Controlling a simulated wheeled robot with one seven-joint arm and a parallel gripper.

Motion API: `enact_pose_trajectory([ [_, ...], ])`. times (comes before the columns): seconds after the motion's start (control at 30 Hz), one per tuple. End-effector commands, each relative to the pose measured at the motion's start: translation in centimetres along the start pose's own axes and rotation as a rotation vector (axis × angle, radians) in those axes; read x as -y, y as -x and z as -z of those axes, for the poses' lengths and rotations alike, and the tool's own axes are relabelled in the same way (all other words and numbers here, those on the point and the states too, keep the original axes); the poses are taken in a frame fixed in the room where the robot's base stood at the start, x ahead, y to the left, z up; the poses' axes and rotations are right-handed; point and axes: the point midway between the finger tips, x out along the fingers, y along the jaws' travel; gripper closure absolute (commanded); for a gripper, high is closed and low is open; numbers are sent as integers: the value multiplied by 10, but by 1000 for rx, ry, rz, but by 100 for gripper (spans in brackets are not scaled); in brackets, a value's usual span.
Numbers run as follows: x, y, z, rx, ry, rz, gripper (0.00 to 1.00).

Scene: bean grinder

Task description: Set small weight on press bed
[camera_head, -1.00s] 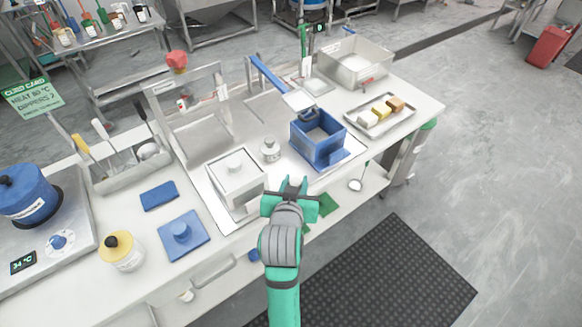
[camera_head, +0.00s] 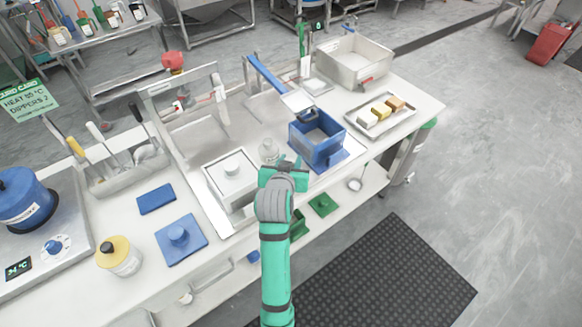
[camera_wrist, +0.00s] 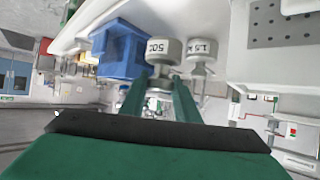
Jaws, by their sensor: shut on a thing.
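My gripper (camera_head: 284,168) is at the front edge of the counter, between the white lidded box and the blue box. In the wrist view its green fingers (camera_wrist: 160,88) are closed on a small grey weight (camera_wrist: 163,50) with a label starting "50". The head view hides this weight behind the gripper. A second weight (camera_wrist: 200,52), marked "1.5", is just beside it; a pale knobbed weight (camera_head: 268,150) stands on the counter in the head view. I cannot tell which part is the press bed.
The blue box (camera_head: 318,148) stands close right of my gripper, with a blue-handled tool (camera_head: 268,75) behind it. A tray of blocks (camera_head: 379,127) is farther right. A blue knobbed plate (camera_head: 180,250) lies left.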

Motion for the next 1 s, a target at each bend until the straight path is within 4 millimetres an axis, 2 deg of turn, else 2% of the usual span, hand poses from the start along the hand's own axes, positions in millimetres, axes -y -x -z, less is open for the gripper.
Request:
enact_pose_trajectory([
  [0.1, 1, -14, -5, -2, -2, -2, 100],
  [0.37, 1, -28, -11, -2, -3, -5, 100],
  [0.57, 2, -41, -34, 0, -2, -4, 100],
  [0.97, 1, -44, -39, -3, -3, -5, 100],
  [1.0, 1, -45, -41, 0, -2, -5, 69],
])
